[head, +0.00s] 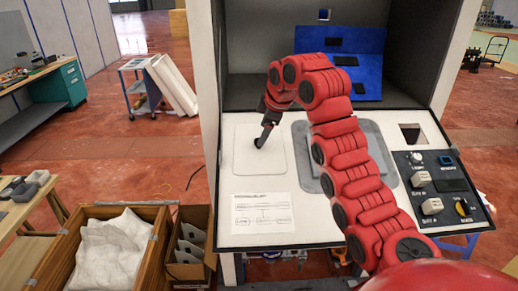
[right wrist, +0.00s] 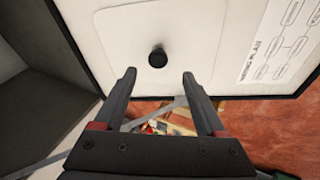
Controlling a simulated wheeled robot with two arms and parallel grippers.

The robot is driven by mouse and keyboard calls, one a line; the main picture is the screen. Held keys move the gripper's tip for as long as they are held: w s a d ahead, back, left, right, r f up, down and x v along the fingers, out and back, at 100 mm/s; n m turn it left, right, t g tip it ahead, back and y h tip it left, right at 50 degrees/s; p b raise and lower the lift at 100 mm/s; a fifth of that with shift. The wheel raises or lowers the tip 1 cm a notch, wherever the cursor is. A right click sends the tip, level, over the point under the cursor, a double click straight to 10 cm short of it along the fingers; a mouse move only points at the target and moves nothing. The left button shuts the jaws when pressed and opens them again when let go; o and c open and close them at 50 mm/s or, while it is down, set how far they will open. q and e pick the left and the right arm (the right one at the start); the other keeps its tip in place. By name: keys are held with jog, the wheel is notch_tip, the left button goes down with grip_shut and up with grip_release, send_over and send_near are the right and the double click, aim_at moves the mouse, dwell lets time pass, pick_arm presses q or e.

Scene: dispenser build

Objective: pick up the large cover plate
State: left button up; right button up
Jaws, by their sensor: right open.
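The large cover plate (head: 268,165) is a flat white plate with rounded corners, lying on the left part of the white worktop. In the right wrist view the plate (right wrist: 190,32) carries a round black knob (right wrist: 158,57). My right gripper (head: 262,138) is over the plate, by its knob, and hides part of it in the head view. In the right wrist view its two dark fingers (right wrist: 159,74) are apart, with nothing between them; the knob shows just past the fingertips. I cannot tell the exact gap to the knob. My left gripper is in neither view.
A grey rounded panel (head: 303,160) lies right of the plate, partly behind my arm. A control box (head: 440,188) stands at the right, a blue board (head: 365,75) at the back. A printed sheet (head: 263,212) lies in front. Wooden crate (head: 150,265) and cardboard box (head: 190,270) stand at lower left.

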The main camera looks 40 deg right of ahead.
jog(key=shift+p+x, duration=0.4)
jog(key=shift+x, duration=0.5)
jog(key=shift+w+d+f+p, duration=0.1)
jog(key=shift+w+f+p, duration=0.1)
jog(key=shift+w+p, duration=0.2)
jog(key=shift+p+x, duration=0.55)
jog(key=shift+x, duration=0.6)
jog(key=shift+w+d+f, duration=0.1)
jog(key=shift+f, duration=0.5)
grip_shut()
